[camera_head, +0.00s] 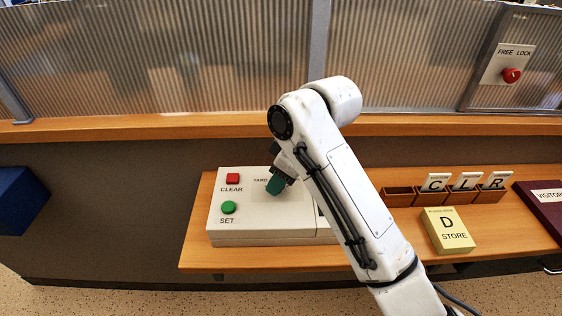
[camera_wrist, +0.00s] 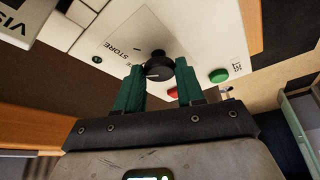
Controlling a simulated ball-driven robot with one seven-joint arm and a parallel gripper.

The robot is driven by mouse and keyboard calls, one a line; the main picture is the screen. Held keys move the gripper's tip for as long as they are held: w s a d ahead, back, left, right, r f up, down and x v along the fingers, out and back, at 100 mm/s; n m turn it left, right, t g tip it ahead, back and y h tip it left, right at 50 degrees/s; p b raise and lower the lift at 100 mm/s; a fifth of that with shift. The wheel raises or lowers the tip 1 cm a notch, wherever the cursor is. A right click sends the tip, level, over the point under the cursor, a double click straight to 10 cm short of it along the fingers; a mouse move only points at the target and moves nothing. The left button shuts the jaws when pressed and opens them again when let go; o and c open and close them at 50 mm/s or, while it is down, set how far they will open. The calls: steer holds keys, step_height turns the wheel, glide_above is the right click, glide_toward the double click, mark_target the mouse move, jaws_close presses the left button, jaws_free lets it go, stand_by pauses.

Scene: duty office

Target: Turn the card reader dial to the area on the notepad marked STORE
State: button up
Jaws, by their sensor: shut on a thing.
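The card reader (camera_head: 255,222) is a white box on the wooden desk, with a red CLEAR button, a green SET button and a YARD label. In the wrist view its black dial (camera_wrist: 158,66) has a light pointer mark, and STORE is printed beside it, up and left. My gripper (camera_wrist: 160,68) has green fingers, one on each side of the dial, and is shut on it. In the head view my gripper (camera_head: 276,186) is over the reader's face, and the dial is hidden. The yellow notepad (camera_head: 447,230) reads D and STORE.
Wooden card slots (camera_head: 402,196) with C, L and R cards stand right of the reader. A dark red visitor book (camera_head: 545,205) lies at the far right. A ribbed glass screen rises behind. A red FREE LOCK knob (camera_head: 511,75) is on the screen at upper right.

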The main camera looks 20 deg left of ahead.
steer(key=m+p, duration=0.1)
steer(key=m+t+p, duration=0.1)
steer(key=m+p, duration=0.1)
steer(key=shift+s+r, duration=0.2)
steer(key=shift+f+m+t+h+p, duration=0.1)
steer(key=shift+m+t+h+p, duration=0.25)
steer(key=shift+m+p, duration=0.6)
steer(key=o, duration=1)
steer(key=shift+f, duration=0.1)
steer(key=shift+o, duration=0.2)
steer(key=v, duration=1)
steer(key=shift+r+b, duration=0.35)
steer(key=shift+b, duration=0.05)
steer(key=shift+s+d, duration=0.1)
steer(key=shift+s, duration=0.05)
